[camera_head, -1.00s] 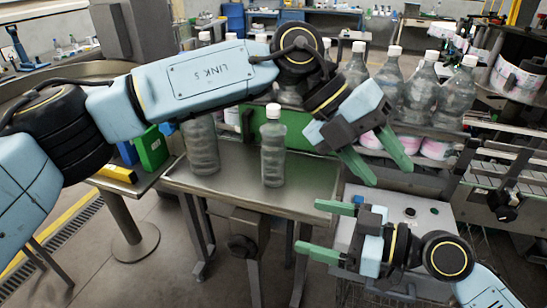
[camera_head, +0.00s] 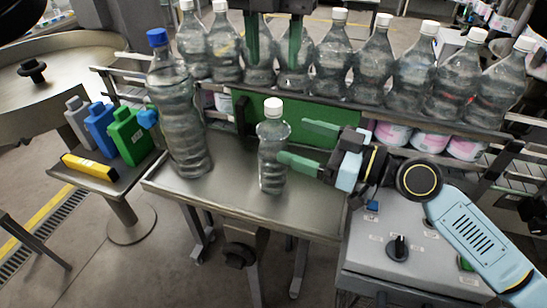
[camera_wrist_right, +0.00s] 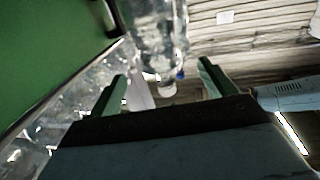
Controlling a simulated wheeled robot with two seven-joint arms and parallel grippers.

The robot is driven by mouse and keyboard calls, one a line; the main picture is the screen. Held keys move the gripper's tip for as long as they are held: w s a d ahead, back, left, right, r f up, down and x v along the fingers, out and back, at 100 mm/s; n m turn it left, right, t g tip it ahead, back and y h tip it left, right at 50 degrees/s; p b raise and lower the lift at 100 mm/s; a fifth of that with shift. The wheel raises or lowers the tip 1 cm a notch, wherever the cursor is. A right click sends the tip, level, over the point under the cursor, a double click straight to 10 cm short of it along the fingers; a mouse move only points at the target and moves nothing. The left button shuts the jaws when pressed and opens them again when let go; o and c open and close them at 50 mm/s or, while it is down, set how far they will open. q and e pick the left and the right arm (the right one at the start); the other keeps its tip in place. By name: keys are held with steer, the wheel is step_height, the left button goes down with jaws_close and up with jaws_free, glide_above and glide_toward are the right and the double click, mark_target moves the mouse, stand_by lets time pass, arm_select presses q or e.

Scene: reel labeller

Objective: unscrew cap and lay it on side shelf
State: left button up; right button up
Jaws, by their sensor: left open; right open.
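A small clear bottle (camera_head: 271,165) with a white cap (camera_head: 273,107) stands upright on the metal table (camera_head: 215,215). My right gripper (camera_head: 292,142) is open at the bottle's right side. One finger overlaps the bottle in the picture, and the other is behind and to the right. In the right wrist view the fingers of my right gripper (camera_wrist_right: 162,80) are apart, with a clear bottle (camera_wrist_right: 155,30) between them. My left gripper (camera_head: 274,62) is open and empty at the top, fingers down, above the small bottle. A side shelf (camera_head: 130,181) is at the left.
A tall bottle with a blue cap (camera_head: 157,37) stands left of the small one. Several white-capped bottles (camera_head: 375,65) line the back. The side shelf holds green (camera_head: 130,135), blue and grey containers and a yellow block (camera_head: 90,167). A grey control box (camera_head: 400,262) is at lower right.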

mark_target(265, 129)
steer(key=x, duration=0.7)
steer(key=shift+a+r, duration=0.1)
steer(key=shift+w+a, duration=0.3)
steer(key=shift+a, duration=0.15)
